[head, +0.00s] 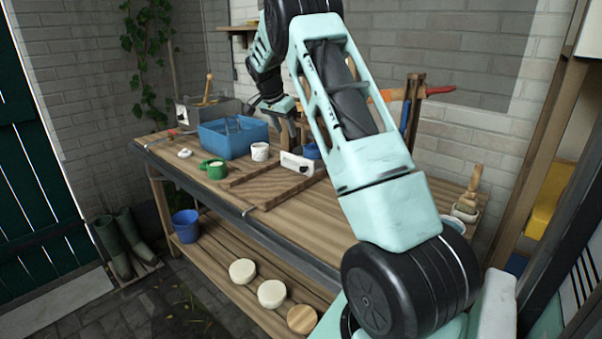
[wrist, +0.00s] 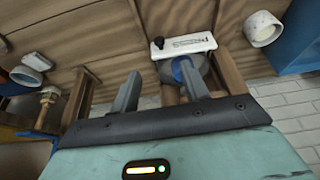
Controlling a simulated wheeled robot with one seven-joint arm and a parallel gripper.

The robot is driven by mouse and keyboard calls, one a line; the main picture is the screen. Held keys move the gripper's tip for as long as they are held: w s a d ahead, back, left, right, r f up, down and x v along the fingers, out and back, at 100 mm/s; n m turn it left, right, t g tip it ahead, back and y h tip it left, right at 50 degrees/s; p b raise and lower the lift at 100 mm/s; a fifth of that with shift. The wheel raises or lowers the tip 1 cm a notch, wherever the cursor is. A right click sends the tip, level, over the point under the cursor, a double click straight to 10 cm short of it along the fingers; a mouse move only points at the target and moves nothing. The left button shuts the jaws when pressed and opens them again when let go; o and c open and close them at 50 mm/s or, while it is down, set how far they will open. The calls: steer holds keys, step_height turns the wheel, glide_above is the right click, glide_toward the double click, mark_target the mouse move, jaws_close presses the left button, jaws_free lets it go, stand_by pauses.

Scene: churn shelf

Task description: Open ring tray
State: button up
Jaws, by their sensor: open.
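The ring tray (head: 297,163) shows as a small white front with a dark knob on the wooden bench. In the wrist view the white front (wrist: 190,43) carries dark lettering that seems to read "RINGS", and a black knob at its left end. It looks shut, though its depth is hidden. My gripper (head: 281,106) is above the bench, behind my forearm. In the wrist view my gripper (wrist: 158,86) has its two fingers apart with nothing held. The tray front lies beyond the fingertips, apart from them.
A blue round thing (wrist: 182,70) sits beside the tray front, partly behind one finger. Wooden posts stand close by. The bench's near part (head: 310,225) is clear.

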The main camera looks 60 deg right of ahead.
steer(key=d, duration=0.2)
steer(key=p, duration=0.3)
glide_toward(302, 167)
steer(key=x, duration=0.9)
steer(key=shift+w+d, duration=0.1)
jaws_close()
